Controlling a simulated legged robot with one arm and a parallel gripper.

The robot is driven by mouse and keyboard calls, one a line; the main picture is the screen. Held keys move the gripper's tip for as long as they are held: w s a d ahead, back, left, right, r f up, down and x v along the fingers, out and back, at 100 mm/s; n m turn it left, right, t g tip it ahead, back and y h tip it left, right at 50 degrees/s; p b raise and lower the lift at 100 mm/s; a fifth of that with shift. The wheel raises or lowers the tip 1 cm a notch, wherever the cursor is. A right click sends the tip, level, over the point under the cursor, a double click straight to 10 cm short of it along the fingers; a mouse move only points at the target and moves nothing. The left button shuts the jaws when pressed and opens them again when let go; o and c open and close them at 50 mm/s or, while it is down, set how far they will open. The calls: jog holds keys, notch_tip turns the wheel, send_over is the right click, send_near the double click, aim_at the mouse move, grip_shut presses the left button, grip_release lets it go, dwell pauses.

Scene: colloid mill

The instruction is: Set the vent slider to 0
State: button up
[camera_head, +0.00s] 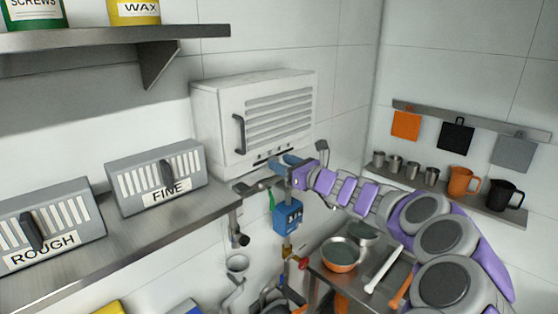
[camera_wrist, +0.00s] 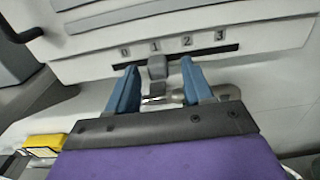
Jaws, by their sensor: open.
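The vent slider is a grey knob (camera_wrist: 157,68) in a dark horizontal slot under the marks 0, 1, 2 and 3. It sits below the mark 1 in the wrist view. My gripper (camera_wrist: 160,72) is open, with one blue finger on each side of the knob and gaps between. The slot is on the lower front of the white vent box (camera_head: 275,110). In the head view my gripper (camera_head: 288,160) is at the box's lower edge, and the knob cannot be made out there.
The box has a dark handle (camera_head: 239,134) at its left. A steel shelf (camera_head: 130,235) holds the ROUGH (camera_head: 45,225) and FINE (camera_head: 155,180) switch boxes. A blue device (camera_head: 287,218) hangs below my gripper. Pans stand on a lower table (camera_head: 345,285).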

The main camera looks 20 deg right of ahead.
jog(key=shift+x, duration=1.05)
jog(key=shift+r, duration=0.1)
grip_shut()
